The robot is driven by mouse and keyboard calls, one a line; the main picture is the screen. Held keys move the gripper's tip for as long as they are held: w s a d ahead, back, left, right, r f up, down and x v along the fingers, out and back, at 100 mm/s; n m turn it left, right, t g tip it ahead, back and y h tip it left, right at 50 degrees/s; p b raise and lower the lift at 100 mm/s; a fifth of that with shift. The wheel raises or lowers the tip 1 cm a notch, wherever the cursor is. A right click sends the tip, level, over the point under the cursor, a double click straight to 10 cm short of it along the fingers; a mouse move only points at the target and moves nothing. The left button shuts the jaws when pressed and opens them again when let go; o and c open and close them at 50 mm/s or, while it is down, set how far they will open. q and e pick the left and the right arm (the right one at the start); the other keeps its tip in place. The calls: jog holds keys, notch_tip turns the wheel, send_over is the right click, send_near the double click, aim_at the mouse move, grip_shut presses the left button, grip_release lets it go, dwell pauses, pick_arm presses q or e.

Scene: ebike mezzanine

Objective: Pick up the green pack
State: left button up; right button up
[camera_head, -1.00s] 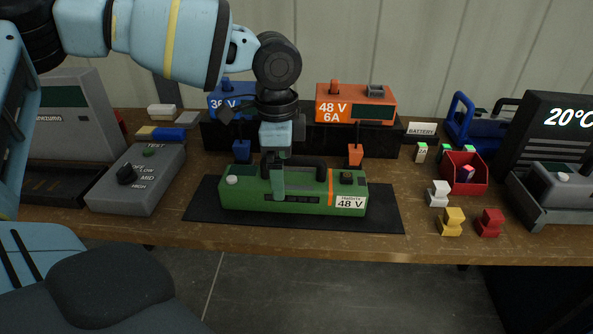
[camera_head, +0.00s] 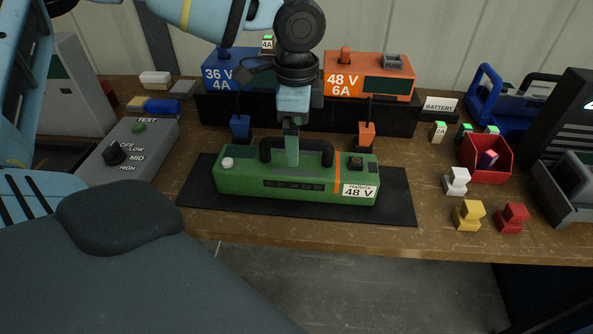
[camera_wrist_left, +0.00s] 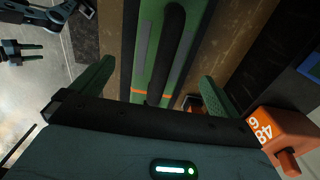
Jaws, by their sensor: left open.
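The green pack (camera_head: 250,185), labelled 48 V, lies on a black mat (camera_head: 398,208) on the bench. It has an orange stripe and a dark handle (camera_head: 318,147) on top. My left gripper (camera_head: 292,158) is open and points down over the middle of the handle. In the left wrist view, the handle (camera_wrist_left: 170,50) runs between the two spread green fingers (camera_wrist_left: 158,95), above the pack (camera_wrist_left: 148,55). I cannot tell whether a finger touches the handle. My right gripper (camera_wrist_left: 36,52) appears small at the left of that view, its prongs apart.
Behind the pack stand a blue 36 V charger (camera_head: 222,78) and an orange 48 V charger (camera_head: 340,88), with hanging plugs close by. A grey test box (camera_head: 135,150) is left. A red bin (camera_head: 487,160) and several small blocks are right.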

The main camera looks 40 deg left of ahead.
pick_arm(q)
jog(key=shift+w+f+p, duration=0.15)
jog(key=shift+f+p, duration=0.2)
jog(key=shift+f, duration=2.45)
jog(key=shift+a, duration=0.1)
jog(key=c, duration=1.8)
jog(key=shift+w+r, duration=0.15)
jog(key=shift+r, duration=0.05)
jog(key=shift+c, duration=1)
jog(key=shift+r, duration=0.15)
jog(key=shift+r, duration=1.45)
jog(key=shift+s+d+r, duration=0.2)
jog(key=s+d, duration=0.4)
jog(key=s, duration=0.2)
jog(key=s+d+r+b, duration=0.1)
jog(key=s+d, duration=0.3)
jog(key=s, duration=0.3)
jog(key=shift+s+r, duration=0.15)
jog(key=shift+s, duration=0.05)
